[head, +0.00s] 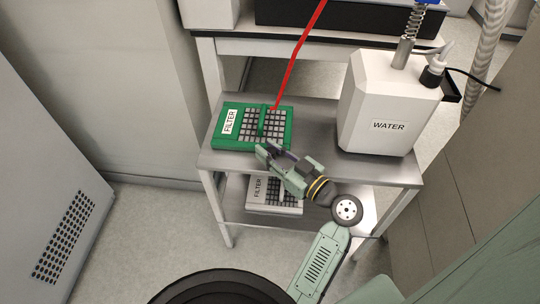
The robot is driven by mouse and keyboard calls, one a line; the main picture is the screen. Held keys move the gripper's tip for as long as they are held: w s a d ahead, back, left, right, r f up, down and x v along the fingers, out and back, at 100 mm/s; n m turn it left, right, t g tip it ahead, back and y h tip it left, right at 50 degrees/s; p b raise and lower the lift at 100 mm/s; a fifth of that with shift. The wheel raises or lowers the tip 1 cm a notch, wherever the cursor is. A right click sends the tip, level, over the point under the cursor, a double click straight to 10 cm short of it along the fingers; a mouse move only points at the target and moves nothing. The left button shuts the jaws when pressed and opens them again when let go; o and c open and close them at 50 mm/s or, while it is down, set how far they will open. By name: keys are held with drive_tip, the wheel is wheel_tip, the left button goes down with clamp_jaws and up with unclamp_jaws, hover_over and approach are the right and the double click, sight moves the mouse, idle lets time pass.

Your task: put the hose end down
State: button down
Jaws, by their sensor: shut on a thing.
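The red hose (291,65) comes down from the top edge of the head view to the grille of the green filter box (218,138). Its red part stops near the back of the grille. A green bar (263,124) runs on from there towards my fingers; I cannot tell whether it is the hose's end piece or the filter's handle. My gripper (264,151) is at the front edge of the green box, shut on the hose end, as far as I can tell. The fingers hide the grip itself. I cannot tell whether the gripper touches the box.
The green box stands on the grey cart's top (312,143). A white WATER canister (372,97) stands at its right, with a coiled tube and black cable. A white filter box (262,206) is on the lower shelf. A bench (235,46) stands behind.

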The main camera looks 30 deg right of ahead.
sight(270, 150)
drive_tip(key=shift+r, duration=0.55)
wheel_tip(270, 150, up, 2)
drive_tip(key=shift+r+b, duration=0.1)
drive_tip(key=shift+b, duration=0.35)
drive_tip(key=s+a+r+b, duration=0.1)
drive_tip(key=s+a, duration=0.2)
drive_tip(key=s, duration=0.4)
drive_tip(key=s+a+b, duration=0.2)
drive_tip(key=s, duration=0.6)
drive_tip(key=shift+a+r, duration=0.35)
drive_tip(key=shift+a, duration=0.05)
